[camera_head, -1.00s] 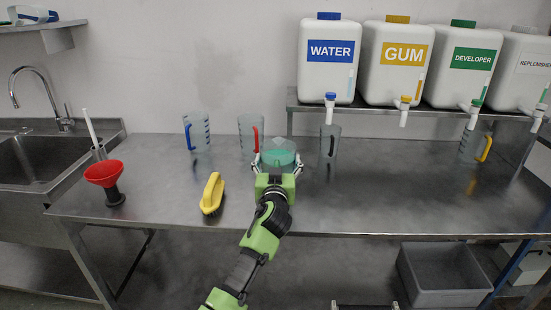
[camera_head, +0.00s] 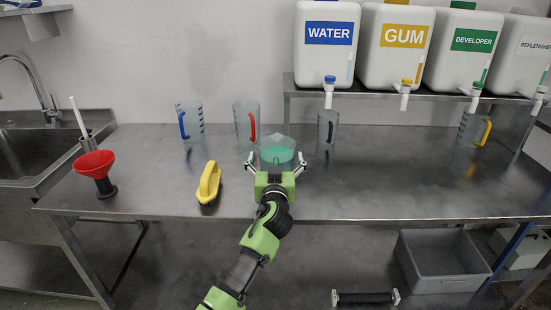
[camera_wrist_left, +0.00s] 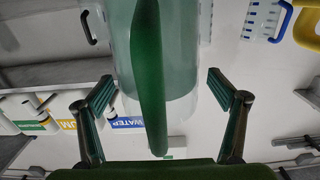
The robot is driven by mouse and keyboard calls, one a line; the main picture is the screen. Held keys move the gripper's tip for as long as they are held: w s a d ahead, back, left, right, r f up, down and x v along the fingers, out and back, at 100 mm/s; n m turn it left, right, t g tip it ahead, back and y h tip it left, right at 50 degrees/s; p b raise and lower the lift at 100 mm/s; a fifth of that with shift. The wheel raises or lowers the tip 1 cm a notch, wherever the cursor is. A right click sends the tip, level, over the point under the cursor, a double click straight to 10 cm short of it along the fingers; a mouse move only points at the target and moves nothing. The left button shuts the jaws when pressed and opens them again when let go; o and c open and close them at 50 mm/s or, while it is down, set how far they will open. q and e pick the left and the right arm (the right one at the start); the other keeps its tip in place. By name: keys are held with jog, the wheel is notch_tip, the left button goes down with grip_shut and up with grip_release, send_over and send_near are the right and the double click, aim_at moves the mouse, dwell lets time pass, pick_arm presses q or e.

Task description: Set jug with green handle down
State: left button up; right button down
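The jug with the green handle (camera_head: 277,150) is clear, holds green liquid and appears to stand upright on the steel bench (camera_head: 380,190). My left gripper (camera_head: 276,162) is open at its near side, with the fingers spread to either side of the handle. In the left wrist view the green handle (camera_wrist_left: 149,80) lies between the two fingers (camera_wrist_left: 160,92), with a gap on both sides. The gripper palm hides the jug's lower front. My right gripper is not in view.
Jugs with blue (camera_head: 190,120), red (camera_head: 246,122), black (camera_head: 327,130) and yellow (camera_head: 472,127) handles stand behind. A yellow-handled brush (camera_head: 208,182) and red funnel (camera_head: 94,164) are at left. Labelled canisters (camera_head: 330,65) stand on a raised shelf. The bench right of the gripper is clear.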

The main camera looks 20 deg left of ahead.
pick_arm(q)
jog(key=shift+r, duration=0.2)
jog(key=b+v, duration=0.1)
jog(key=v, duration=1.1)
